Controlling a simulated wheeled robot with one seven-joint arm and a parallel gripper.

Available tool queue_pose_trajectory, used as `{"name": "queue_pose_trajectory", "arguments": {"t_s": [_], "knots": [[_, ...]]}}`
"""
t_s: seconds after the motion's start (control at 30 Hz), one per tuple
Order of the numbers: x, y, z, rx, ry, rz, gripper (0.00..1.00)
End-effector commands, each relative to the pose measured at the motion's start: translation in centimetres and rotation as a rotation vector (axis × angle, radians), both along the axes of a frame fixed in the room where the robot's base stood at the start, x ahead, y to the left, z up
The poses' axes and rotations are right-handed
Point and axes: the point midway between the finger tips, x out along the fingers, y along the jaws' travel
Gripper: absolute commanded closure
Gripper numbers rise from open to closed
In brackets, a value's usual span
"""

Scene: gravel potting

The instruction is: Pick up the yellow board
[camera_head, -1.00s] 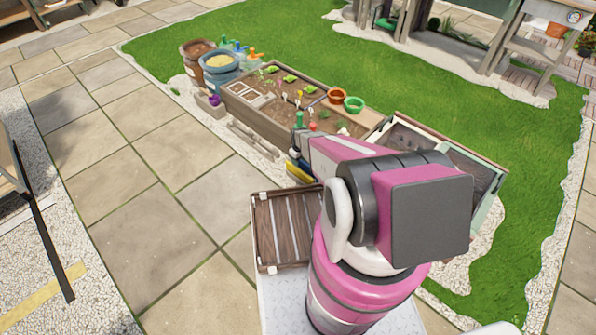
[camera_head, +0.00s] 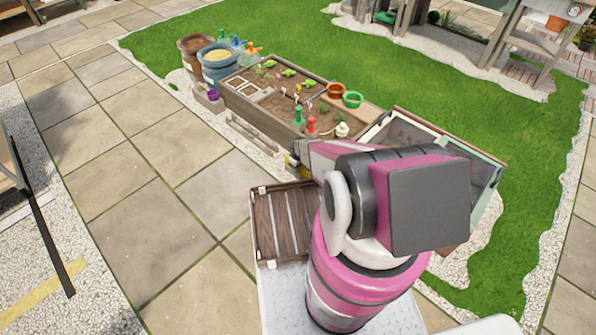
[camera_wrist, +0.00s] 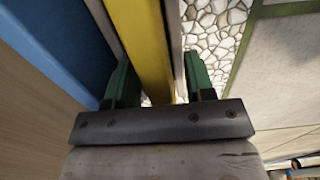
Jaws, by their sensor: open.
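The yellow board (camera_wrist: 147,40) stands on edge in the wrist view and runs from the top edge down between the two green fingers of my gripper (camera_wrist: 160,82). My gripper is open, with one finger on either side of the board. There is a gap on the right, and I cannot tell whether the left finger touches it. The board's lower part is hidden behind the gripper body. In the head view only a small yellow patch (camera_head: 291,160) shows beside my arm, and my gripper is mostly hidden there.
A blue panel (camera_wrist: 60,40) lies close left of the fingers. White gravel (camera_wrist: 215,30) and paving (camera_wrist: 285,60) show to the right. In the head view the wooden planter (camera_head: 262,118) stands beyond my arm, and a slatted wooden crate (camera_head: 283,222) sits to its near left.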

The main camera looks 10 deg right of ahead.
Motion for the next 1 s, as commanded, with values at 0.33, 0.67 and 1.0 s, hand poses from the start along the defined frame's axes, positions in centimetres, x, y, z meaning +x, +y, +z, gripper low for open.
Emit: {"name": "queue_pose_trajectory", "arguments": {"t_s": [0.33, 0.67, 1.0], "knots": [[0.0, 0.0, 0.0, 0.0, 0.0, 0.0, 1.0], [0.0, 0.0, 0.1, 0.0, 0.0, 0.0, 1.0], [-0.2, 0.0, 3.1, 0.0, 0.0, 0.0, 1.0]]}}
